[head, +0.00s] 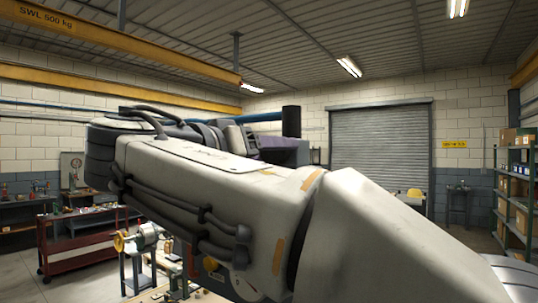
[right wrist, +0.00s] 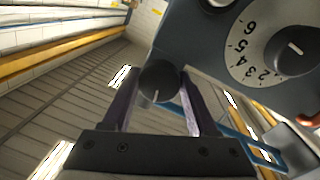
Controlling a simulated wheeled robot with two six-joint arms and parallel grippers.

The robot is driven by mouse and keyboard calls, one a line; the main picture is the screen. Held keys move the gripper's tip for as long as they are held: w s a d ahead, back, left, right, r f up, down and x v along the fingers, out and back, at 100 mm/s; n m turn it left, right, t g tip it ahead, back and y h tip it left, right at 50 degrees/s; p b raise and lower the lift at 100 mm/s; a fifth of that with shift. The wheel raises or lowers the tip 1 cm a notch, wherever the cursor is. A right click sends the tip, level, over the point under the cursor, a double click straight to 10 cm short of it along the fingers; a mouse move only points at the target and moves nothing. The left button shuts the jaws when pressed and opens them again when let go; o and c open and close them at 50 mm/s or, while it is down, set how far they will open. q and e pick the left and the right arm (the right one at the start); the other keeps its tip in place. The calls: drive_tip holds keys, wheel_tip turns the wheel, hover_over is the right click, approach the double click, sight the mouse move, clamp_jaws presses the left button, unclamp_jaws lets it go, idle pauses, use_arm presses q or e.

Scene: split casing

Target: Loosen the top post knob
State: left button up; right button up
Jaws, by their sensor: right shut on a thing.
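Part of another round knob (right wrist: 218,1) shows at the top edge. In the head view my right arm fills the middle and hides most of the work area; purple parts of my right gripper (head: 285,150) show behind it. My left gripper is not in view.
In the head view a bench grinder (head: 148,236) stands at the lower left, by a dark red cart (head: 85,243). A shelf rack (head: 515,190) with boxes stands at the right. A roller door (head: 380,148) closes the back wall. Open floor shows at the left.

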idle(0.3)
drive_tip(key=o, duration=1.3)
drive_tip(key=shift+o, duration=0.2)
drive_tip(key=shift+s, duration=0.1)
drive_tip(key=b+v, duration=0.2)
drive_tip(key=v, duration=0.8)
drive_tip(key=shift+s, duration=0.2)
drive_tip(key=shift+a+n, duration=0.1)
drive_tip(key=shift+n, duration=0.2)
